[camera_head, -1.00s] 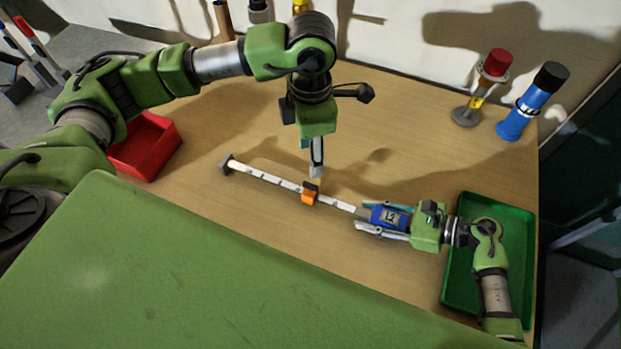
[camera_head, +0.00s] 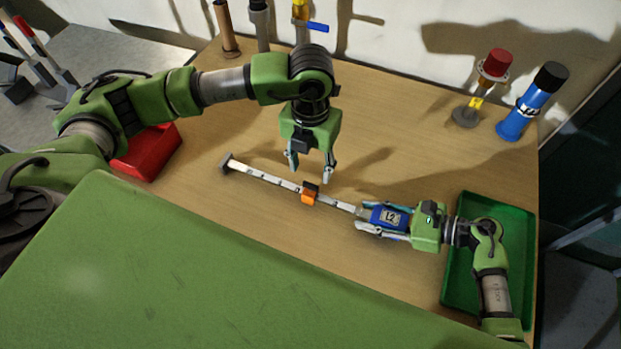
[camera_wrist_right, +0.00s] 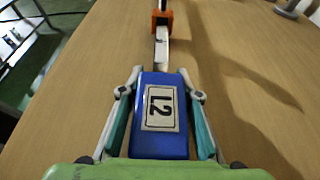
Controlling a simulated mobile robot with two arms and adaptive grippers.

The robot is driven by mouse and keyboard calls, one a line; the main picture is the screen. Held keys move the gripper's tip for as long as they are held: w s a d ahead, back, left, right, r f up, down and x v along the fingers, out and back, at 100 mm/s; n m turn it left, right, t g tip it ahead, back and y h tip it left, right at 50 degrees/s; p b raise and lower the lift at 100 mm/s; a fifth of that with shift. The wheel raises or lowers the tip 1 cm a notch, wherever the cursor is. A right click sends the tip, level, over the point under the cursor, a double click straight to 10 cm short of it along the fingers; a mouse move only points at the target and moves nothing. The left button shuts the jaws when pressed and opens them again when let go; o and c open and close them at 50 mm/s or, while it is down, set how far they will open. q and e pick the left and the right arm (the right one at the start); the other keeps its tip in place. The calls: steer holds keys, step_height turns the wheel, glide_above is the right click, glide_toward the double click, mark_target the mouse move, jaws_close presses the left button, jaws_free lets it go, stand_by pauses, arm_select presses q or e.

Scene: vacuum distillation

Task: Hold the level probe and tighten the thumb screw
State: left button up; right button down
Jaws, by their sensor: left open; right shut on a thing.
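The level probe is a long white rod (camera_head: 265,178) with dark marks, a dark foot at its left end and a blue handle (camera_head: 389,217) labelled L2 at its right end. An orange and black collar (camera_head: 310,193) sits around the rod near its middle; a separate thumb screw cannot be made out. My right gripper (camera_head: 362,226) is shut on the blue handle; the right wrist view shows a finger on each side of the handle (camera_wrist_right: 160,145). My left gripper (camera_head: 310,176) points down, open and empty, above and slightly behind the collar.
A green tray (camera_head: 525,235) lies under my right arm, and a red bin (camera_head: 150,155) stands at the left. A red-capped device (camera_head: 494,65) and a blue bottle with a black cap (camera_head: 532,100) stand at the back right. The table's middle is mostly clear.

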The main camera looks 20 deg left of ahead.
mark_target(311, 184)
arm_select(q)
step_height(311, 184, down, 6)
steer(key=shift+f, duration=0.15)
steer(key=shift+c, duration=0.3)
steer(key=c, duration=1)
